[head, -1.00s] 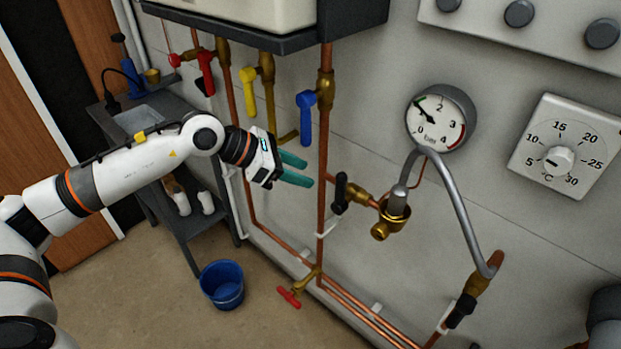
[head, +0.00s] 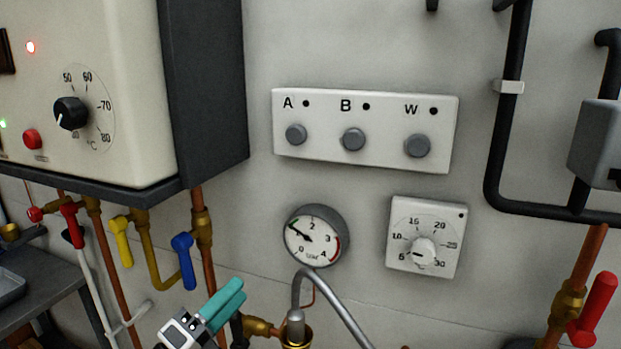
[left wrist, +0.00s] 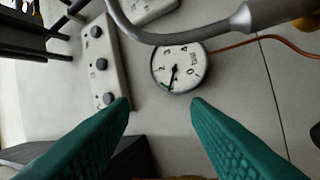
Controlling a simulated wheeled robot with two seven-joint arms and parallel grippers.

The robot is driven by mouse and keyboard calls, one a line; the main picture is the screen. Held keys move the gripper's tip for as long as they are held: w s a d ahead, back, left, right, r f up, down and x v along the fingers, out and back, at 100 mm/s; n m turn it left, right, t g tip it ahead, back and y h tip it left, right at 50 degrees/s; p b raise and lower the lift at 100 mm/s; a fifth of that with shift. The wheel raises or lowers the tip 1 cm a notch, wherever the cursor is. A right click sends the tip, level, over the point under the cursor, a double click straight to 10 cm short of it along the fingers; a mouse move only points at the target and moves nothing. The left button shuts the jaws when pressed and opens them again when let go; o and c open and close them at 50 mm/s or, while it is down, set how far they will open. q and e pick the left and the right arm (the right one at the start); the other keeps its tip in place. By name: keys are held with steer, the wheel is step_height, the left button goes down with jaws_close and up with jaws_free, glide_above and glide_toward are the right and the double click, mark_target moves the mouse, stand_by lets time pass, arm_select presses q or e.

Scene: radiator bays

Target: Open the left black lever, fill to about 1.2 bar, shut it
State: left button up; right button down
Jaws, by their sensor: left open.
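The left black lever (head: 237,328) shows only in part at the bottom of the head view, behind my left gripper and left of a brass valve (head: 258,327). My left gripper (head: 241,291) is open, its teal fingers pointing up and right in front of the pipe. In the left wrist view its fingers (left wrist: 160,112) stand apart; a dark shape lies low between them, and I cannot tell whether it is the lever. The round pressure gauge (head: 315,236) has its needle between 0 and 2, near the green mark. It also shows in the wrist view (left wrist: 179,67). My right gripper is out of view.
A grey hose (head: 340,309) arches below the gauge. Blue (head: 183,262), yellow (head: 121,243) and red (head: 72,226) levers hang under the boiler (head: 90,90). A thermostat (head: 425,237) and a button panel (head: 365,130) are on the wall. Another red lever (head: 595,308) is at right.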

arm_select(q)
steer(key=s+a+f+n+g+y, duration=0.25)
steer(key=a+f+n+y, duration=0.25)
steer(key=f+n+y, duration=0.5)
steer(key=s+a+f+n+g+y, duration=0.1)
steer(key=s+a+f+n+y, duration=0.35)
steer(key=f+n, duration=0.6)
steer(key=s+d+f+n+g+h, duration=0.1)
steer(key=s+f+n+g, duration=0.35)
steer(key=s, duration=0.45)
steer(key=s+d+f+n+g, duration=0.1)
steer(key=s+f+n+g, duration=0.2)
steer(key=s+f+g, duration=0.45)
step_height(320, 180, down, 22)
steer(key=s, duration=0.2)
steer(key=s+a+f, duration=0.3)
steer(key=s+f, duration=1.4)
steer(key=shift+m+g, duration=0.35)
steer(key=shift+m, duration=0.05)
